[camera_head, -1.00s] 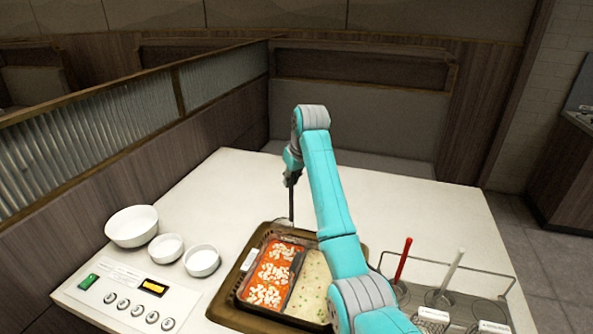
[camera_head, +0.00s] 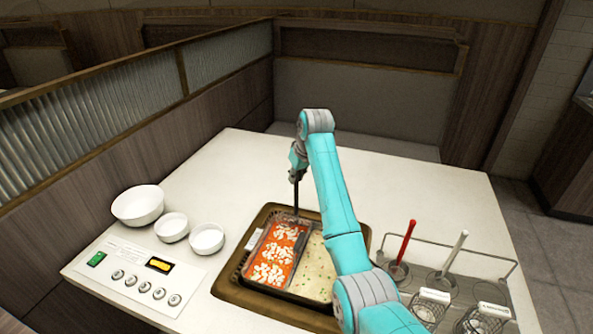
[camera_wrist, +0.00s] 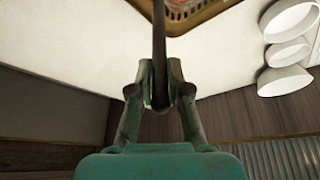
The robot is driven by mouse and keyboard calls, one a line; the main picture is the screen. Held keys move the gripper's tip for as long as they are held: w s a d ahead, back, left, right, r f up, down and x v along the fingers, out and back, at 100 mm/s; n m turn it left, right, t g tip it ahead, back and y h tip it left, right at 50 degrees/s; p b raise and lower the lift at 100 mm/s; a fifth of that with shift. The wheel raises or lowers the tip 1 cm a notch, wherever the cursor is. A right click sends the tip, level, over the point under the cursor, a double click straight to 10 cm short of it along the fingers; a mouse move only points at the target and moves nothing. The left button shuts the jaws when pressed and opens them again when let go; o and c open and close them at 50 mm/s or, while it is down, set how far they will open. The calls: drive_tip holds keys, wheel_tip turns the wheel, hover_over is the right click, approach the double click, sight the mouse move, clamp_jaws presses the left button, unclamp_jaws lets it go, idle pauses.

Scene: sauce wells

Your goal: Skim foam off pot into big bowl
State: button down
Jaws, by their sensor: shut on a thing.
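The pot (camera_head: 246,285) sits in the table and is split in two. Its left side holds red broth with clumps of white foam (camera_head: 274,273); its right side holds pale broth (camera_head: 318,268) with green bits. My gripper (camera_head: 296,176) is above the pot's far edge, shut on a dark thin handle (camera_head: 296,203) that points down to the far end of the red side. In the wrist view the handle (camera_wrist: 159,45) runs up from between the fingers (camera_wrist: 160,100). The tool's lower end is hard to make out. The big white bowl (camera_head: 138,204) stands at the left.
Two smaller white bowls (camera_head: 172,227) (camera_head: 207,239) stand beside the big bowl. A control panel (camera_head: 140,279) is in front of them. A wire rack (camera_head: 455,268) at the right holds a red-handled and a white-handled tool. The table behind the pot is clear.

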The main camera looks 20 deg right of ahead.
drive_tip(key=shift+f, duration=4.1)
drive_tip(key=shift+s+a, duration=0.1)
drive_tip(key=shift+s, duration=0.05)
drive_tip(key=shift+s+a, duration=4.9)
drive_tip(key=shift+s, duration=1.9)
wheel_tip(320, 180, up, 7)
drive_tip(key=shift+r, duration=0.3)
